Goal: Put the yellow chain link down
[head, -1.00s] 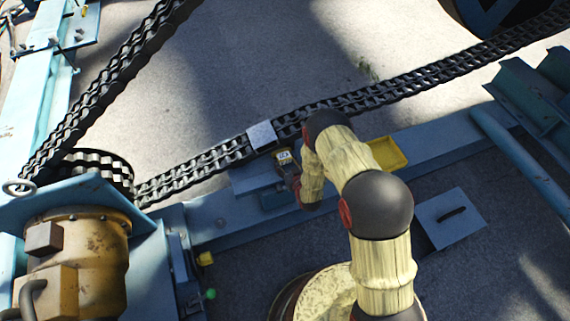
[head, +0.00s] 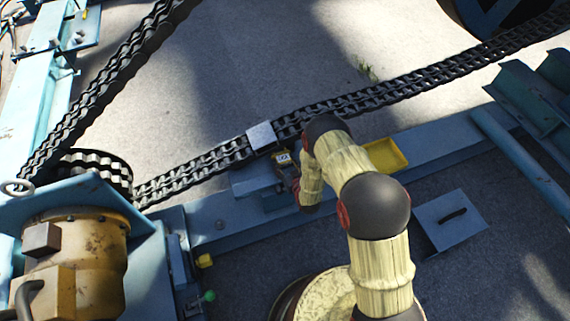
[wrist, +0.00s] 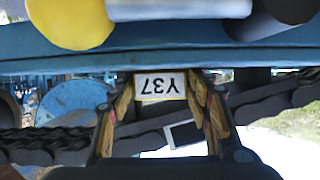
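The yellow chain link (head: 282,158) shows as a small yellow-edged block with a white label. It is by the blue bench, in front of the chain. In the wrist view its label (wrist: 160,86), reading Y37, appears upside down between my fingertips. My gripper (wrist: 161,95) has one finger on each side of the link, very close to its edges. The fingers look slightly spread, with the pads showing; any contact is hard to see. The link appears to rest against the blue surface. My wrist hides part of this area in the head view.
The black chain (head: 370,98) runs behind the link and carries a grey plate (head: 262,135). A yellow tray (head: 385,155) lies on the blue beam to the right. A rusty yellow motor (head: 75,255) stands at left.

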